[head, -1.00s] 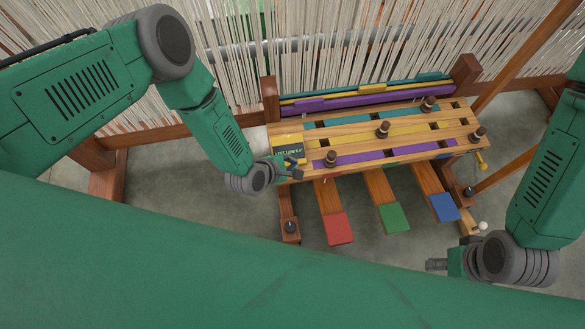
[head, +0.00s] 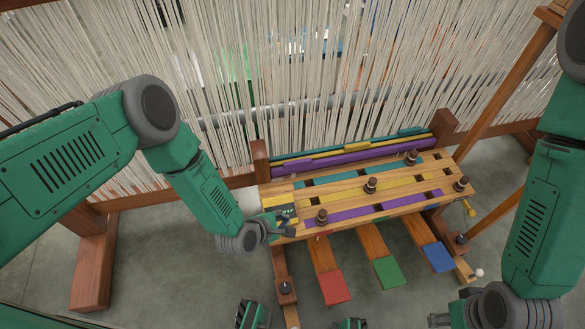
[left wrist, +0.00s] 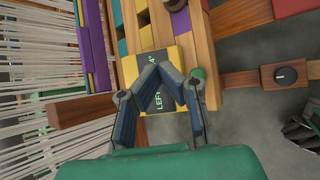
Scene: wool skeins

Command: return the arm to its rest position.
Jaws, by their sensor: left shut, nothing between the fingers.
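My left gripper (head: 288,222) hangs at the left end of a slotted wooden bench (head: 395,208) in the head view. In the left wrist view its two fingers (left wrist: 165,72) meet at the tips with nothing between them. They are over a yellow plate with a dark label (left wrist: 158,65); whether they touch it I cannot tell. My right gripper (head: 438,320) is low at the right in the head view, partly cut off by the bottom edge, apart from the bench. Its jaw state is too small to make out.
Dark knobs (head: 370,184) stand on the bench. Red (head: 335,288), green (head: 389,272) and blue (head: 438,257) pedals stick out in front. Purple, yellow and teal bars (head: 350,155) lie behind, before hanging pale threads (head: 330,90).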

